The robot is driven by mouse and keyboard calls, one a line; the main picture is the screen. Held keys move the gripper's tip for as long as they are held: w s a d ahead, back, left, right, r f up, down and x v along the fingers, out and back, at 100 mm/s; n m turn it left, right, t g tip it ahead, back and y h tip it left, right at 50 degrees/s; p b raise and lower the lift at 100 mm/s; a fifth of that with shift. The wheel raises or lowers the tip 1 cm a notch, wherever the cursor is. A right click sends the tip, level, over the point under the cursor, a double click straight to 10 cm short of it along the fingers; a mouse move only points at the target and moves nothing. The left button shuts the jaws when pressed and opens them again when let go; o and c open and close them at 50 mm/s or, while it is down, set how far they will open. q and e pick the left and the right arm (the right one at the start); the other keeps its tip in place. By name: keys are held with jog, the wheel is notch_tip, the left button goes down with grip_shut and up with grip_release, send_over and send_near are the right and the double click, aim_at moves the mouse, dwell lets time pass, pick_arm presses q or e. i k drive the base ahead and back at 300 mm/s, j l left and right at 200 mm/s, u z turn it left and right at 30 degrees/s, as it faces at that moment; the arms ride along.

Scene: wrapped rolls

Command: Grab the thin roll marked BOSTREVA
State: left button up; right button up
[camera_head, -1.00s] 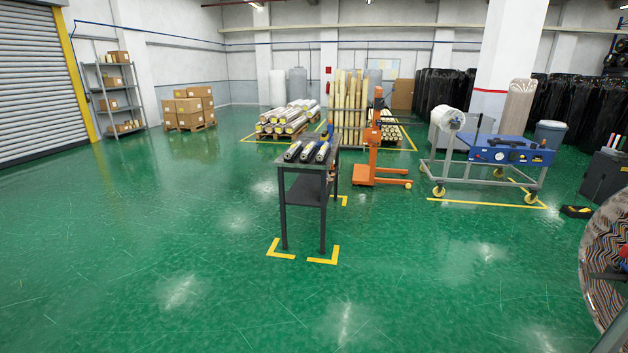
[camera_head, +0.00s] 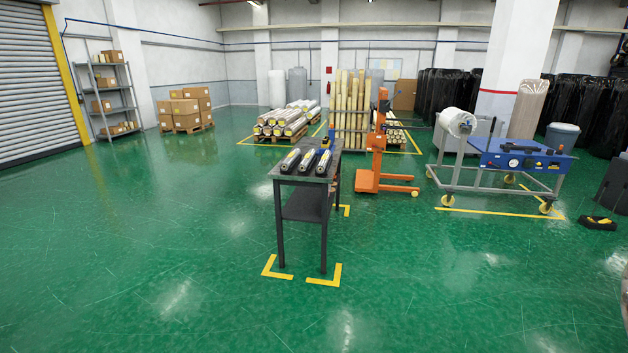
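Several thin dark wrapped rolls lie side by side on top of a narrow dark table (camera_head: 304,205) ahead of me, near the middle of the view. A left roll (camera_head: 291,160), a middle roll (camera_head: 308,160) and a right roll (camera_head: 325,162) show clearly, with pale bands on them. Their markings are too small to read, so I cannot tell which one says BOSTREVA. Neither of my grippers is in view.
Yellow corner marks (camera_head: 323,275) lie on the floor by the table legs. An orange lifter (camera_head: 376,160) stands behind it to the right. A blue-topped cart (camera_head: 520,155) is further right. Boxes on a pallet (camera_head: 186,108) are at the back left. The green floor in front is clear.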

aim_at(302, 167)
jog(key=i, duration=3.55)
jog(key=u, duration=0.15)
